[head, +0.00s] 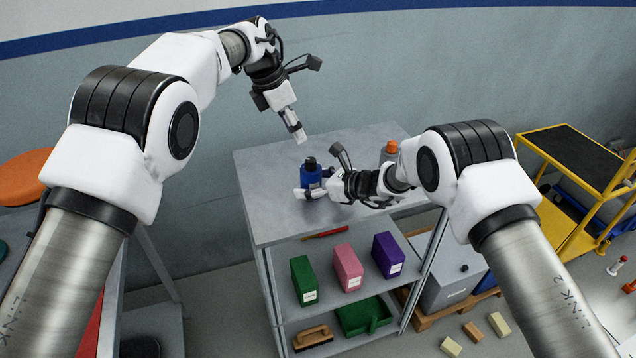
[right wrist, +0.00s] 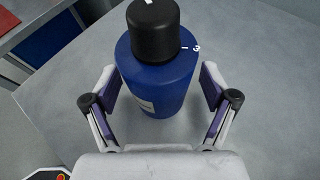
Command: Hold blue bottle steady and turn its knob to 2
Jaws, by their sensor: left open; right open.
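The blue bottle (head: 310,175) with a black knob (head: 310,163) stands upright on the grey metal shelf top. In the right wrist view the blue bottle (right wrist: 158,75) stands between the two fingers of my right gripper (right wrist: 157,88). The gripper is open, with a visible gap on both sides. The black knob (right wrist: 153,30) bears a white mark on top, and a "3" with a tick shows on the bottle's shoulder. A "2" is not visible. My left gripper (head: 299,133) is open and empty, above and slightly left of the bottle.
An orange-capped grey bottle (head: 389,151) stands on the shelf top (head: 265,190), behind my right arm. Green (head: 304,280), pink (head: 347,268) and purple (head: 387,255) boxes sit on the shelf below. A yellow cart (head: 575,150) stands at right. The left of the shelf top is clear.

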